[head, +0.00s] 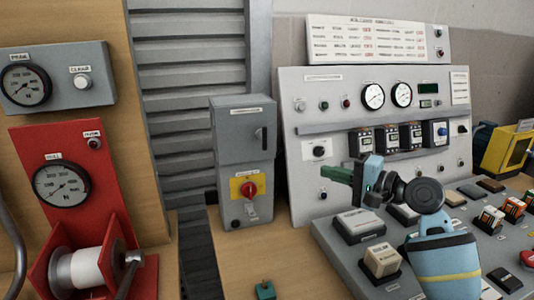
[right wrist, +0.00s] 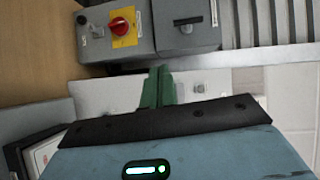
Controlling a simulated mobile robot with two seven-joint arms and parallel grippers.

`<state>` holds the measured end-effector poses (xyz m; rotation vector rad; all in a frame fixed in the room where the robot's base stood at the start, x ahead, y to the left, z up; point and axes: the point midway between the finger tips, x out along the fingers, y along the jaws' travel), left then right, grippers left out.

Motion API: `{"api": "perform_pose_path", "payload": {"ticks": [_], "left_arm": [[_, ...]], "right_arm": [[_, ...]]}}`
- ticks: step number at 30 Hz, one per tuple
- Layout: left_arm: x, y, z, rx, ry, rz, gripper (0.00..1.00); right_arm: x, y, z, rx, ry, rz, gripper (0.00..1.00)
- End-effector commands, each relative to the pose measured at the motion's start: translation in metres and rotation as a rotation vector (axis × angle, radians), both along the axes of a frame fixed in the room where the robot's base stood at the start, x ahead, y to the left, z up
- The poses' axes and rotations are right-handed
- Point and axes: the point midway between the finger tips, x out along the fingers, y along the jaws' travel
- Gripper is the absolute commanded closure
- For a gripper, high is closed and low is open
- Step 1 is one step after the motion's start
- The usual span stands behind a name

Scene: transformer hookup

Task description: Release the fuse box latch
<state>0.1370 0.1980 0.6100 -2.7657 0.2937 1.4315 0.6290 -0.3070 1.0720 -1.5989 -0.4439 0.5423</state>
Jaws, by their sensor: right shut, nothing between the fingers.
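The grey fuse box (head: 225,140) stands upright at the centre of the head view, with its door closed. A dark upright latch handle (head: 263,138) is on the right side of its upper door. Below it is a red rotary switch (head: 249,189) on a yellow plate. In the right wrist view the box appears turned on its side, with the latch (right wrist: 187,21) at the top. My right gripper (head: 336,173) is shut and empty, its green fingers pointing left, apart from the box and to its right. The fingers also show in the right wrist view (right wrist: 158,88).
A control panel (head: 290,170) with gauges stands right of the box. A sloped console (head: 345,255) with buttons lies under my right arm. A red winch unit (head: 75,150) stands at left.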

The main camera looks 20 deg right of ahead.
Motion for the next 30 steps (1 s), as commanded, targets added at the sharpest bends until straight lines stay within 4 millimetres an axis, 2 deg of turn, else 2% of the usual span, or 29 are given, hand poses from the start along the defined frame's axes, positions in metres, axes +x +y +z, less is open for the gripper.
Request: {"api": "perform_pose_path", "payload": {"ticks": [3,7,19,23,30], "left_arm": [[-0.005,-0.001,-0.007,-0.001,0.012,0.0,0.36],[-0.005,-0.001,-0.008,-0.003,0.014,-0.001,0.36],[-0.007,-0.003,-0.007,-0.005,0.014,0.001,0.36],[-0.006,-0.003,-0.005,-0.006,0.012,0.001,0.36],[-0.004,-0.002,-0.002,-0.005,0.006,0.001,0.36]], "right_arm": [[0.006,-0.008,0.017,0.065,-0.02,-0.001,1.0],[0.009,-0.011,0.027,0.095,-0.03,0.0,1.0],[0.01,-0.01,0.029,0.099,-0.031,0.001,1.0],[0.019,-0.004,0.029,0.102,-0.032,0.001,1.0],[0.052,0.021,0.03,0.101,-0.032,0.002,1.0]]}}
